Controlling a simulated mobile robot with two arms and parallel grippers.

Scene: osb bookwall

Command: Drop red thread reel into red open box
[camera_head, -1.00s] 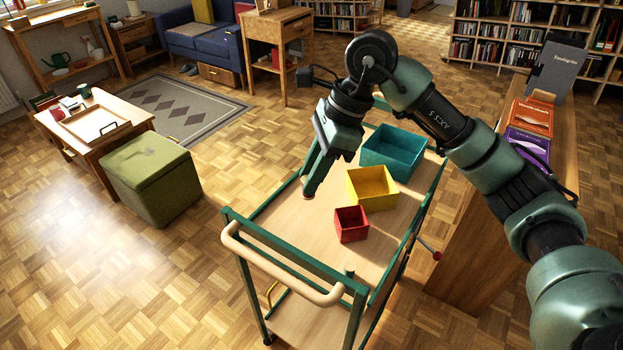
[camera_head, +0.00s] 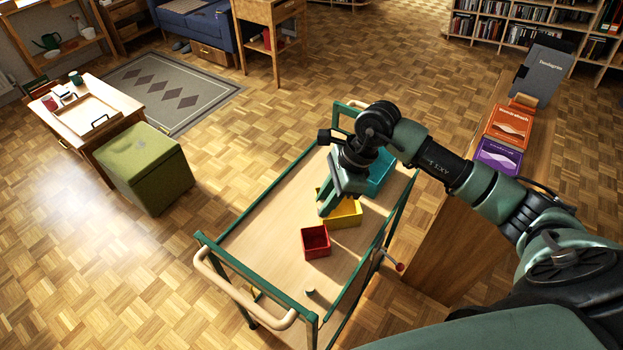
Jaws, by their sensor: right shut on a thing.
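The red open box (camera_head: 316,242) stands on the wooden top of a green-framed trolley (camera_head: 262,238), in front of a yellow open box (camera_head: 344,218) and a teal open box (camera_head: 380,172). My right gripper (camera_head: 326,210) points down above the trolley, behind the red box and in front of part of the yellow box. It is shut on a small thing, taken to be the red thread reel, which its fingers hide. The gripper does not appear to be over the red box's opening. My left gripper is not in view.
A small dark cylinder (camera_head: 310,293) stands near the trolley's front corner. The wooden cabinet (camera_head: 450,235) with books is close to the trolley's right side. A green pouf (camera_head: 145,168) stands at the left. The trolley top left of the boxes is clear.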

